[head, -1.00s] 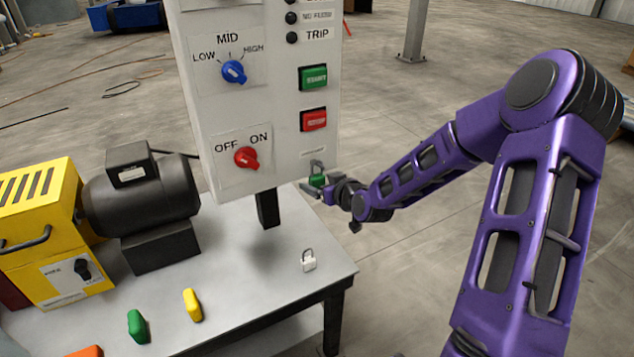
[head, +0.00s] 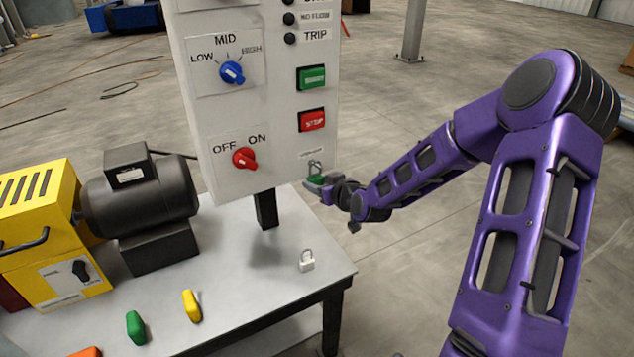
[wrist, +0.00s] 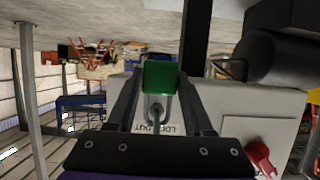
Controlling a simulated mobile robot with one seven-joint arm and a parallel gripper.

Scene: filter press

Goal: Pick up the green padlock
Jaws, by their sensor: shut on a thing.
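The green padlock (head: 316,180) is at the lower right of the control panel's face, below the red stop button. Its grey shackle points up toward the lockout label on the panel. In the wrist view the green body (wrist: 160,78) sits between the two dark fingers, with the shackle in front of the lockout label. My gripper (head: 318,186) is shut on the padlock's body. Whether the shackle still hangs on a part of the panel cannot be told.
The control panel (head: 250,100) carries a blue knob (head: 232,72) and a red OFF/ON knob (head: 245,158). On the table (head: 240,290) stand a white padlock (head: 307,262), a green piece (head: 136,328), a yellow piece (head: 192,306) and a yellow machine with a black motor (head: 140,195). Open floor lies right.

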